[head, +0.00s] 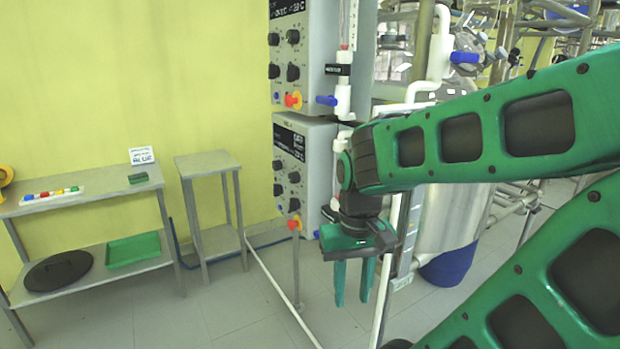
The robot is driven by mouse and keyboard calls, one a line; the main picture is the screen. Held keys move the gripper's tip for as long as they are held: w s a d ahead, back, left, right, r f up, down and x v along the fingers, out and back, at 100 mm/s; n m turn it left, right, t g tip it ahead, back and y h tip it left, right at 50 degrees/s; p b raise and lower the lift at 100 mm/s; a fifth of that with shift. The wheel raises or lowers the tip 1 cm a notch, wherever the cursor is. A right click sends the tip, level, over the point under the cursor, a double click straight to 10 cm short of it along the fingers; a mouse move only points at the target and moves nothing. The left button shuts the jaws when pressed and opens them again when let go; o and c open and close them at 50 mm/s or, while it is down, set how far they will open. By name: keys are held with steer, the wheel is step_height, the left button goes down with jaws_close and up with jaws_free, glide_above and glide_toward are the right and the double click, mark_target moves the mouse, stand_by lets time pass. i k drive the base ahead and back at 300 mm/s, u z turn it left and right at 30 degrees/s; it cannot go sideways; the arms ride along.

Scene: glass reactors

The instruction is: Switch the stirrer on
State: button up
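Two grey control boxes hang one above the other, the upper box (314,98) and the lower box (318,168). Each has a dark display, several black knobs and a red-and-yellow switch at the bottom: the upper switch (292,100) and the lower switch (294,223). I cannot tell which control is the stirrer's. My gripper (366,304) points down with its two green fingers apart and nothing between them. It is to the right of and below the lower switch, apart from it. My arm hides part of the reactor frame behind.
A steel reactor vessel (450,215) with glass and white pipes stands behind my arm. A small empty table (207,163) and a shelf with a green tray (133,250) stand left. Floor between is mostly clear.

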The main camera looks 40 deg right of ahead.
mark_target(278, 189)
steer(key=z, duration=2.75)
steer(key=k, duration=1.35)
steer(key=u, duration=1.35)
steer(key=i, duration=1)
steer(key=u, duration=0.05)
